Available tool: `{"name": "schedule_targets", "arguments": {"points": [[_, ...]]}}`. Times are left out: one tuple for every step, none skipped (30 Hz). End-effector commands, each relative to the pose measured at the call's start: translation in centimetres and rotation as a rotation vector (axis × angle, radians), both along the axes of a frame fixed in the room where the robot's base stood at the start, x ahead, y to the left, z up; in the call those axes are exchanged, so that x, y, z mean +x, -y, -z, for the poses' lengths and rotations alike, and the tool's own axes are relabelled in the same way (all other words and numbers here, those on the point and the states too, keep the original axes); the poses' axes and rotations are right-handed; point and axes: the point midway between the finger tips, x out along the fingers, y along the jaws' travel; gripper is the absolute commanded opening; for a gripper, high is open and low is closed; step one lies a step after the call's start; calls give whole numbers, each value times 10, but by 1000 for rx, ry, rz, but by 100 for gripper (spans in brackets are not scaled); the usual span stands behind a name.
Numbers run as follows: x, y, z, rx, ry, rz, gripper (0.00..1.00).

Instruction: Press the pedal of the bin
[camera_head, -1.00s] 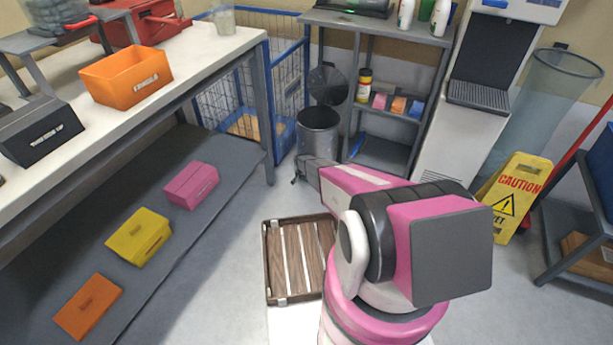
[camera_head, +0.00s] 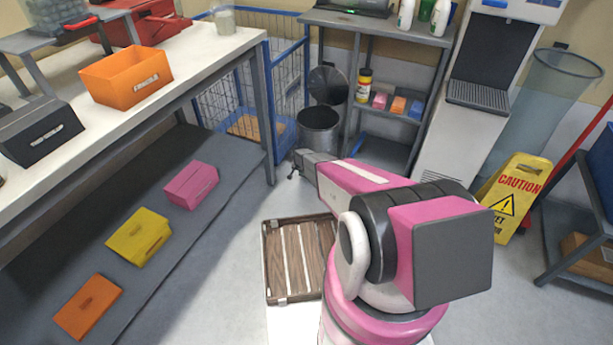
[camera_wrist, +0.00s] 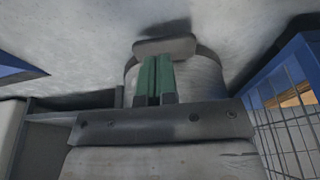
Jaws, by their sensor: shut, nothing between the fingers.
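The bin (camera_head: 318,135) is a grey metal cylinder standing on the floor beside the shelf rack. Its round dark lid (camera_head: 328,84) stands raised behind the open mouth. My arm hides the bin's lower front in the head view. In the wrist view the bin's body (camera_wrist: 205,72) lies behind my fingers, and a grey rounded piece, apparently the pedal (camera_wrist: 165,46), sits just beyond the fingertips. My gripper (camera_head: 293,175) is in front of the bin's base, pointing down. Its green fingers (camera_wrist: 154,62) are shut and empty. I cannot tell whether they touch the pedal.
A blue mesh cage (camera_head: 262,75) stands left of the bin and a metal shelf rack (camera_head: 385,145) right of it. A workbench (camera_head: 215,55) with a lower shelf is on the left. A wooden slatted crate (camera_head: 268,262) is beside my arm. Some floor left of my gripper is clear.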

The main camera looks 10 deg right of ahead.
Motion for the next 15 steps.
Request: {"name": "schedule_targets", "arguments": {"points": [[-5,-1,-12,0,1,0,0],[-6,-2,-17,0,1,0,0],[-7,-3,-23,0,1,0,0],[-7,-4,-27,0,1,0,0],[-8,-4,-30,0,1,0,0],[-8,-5,-34,1,1,0,0],[-8,-5,-36,1,1,0,0],[-9,-5,-37,0,0,0,0],[-9,-6,-38,0,0,0,0],[-9,-6,-38,0,0,0,0],[-9,-6,-38,1,-1,0,0],[-8,-6,-38,1,-1,0,0],[-8,-6,-38,1,-1,0,0],[-8,-6,-38,0,0,0,0],[-8,-6,-38,0,0,0,0]]}}
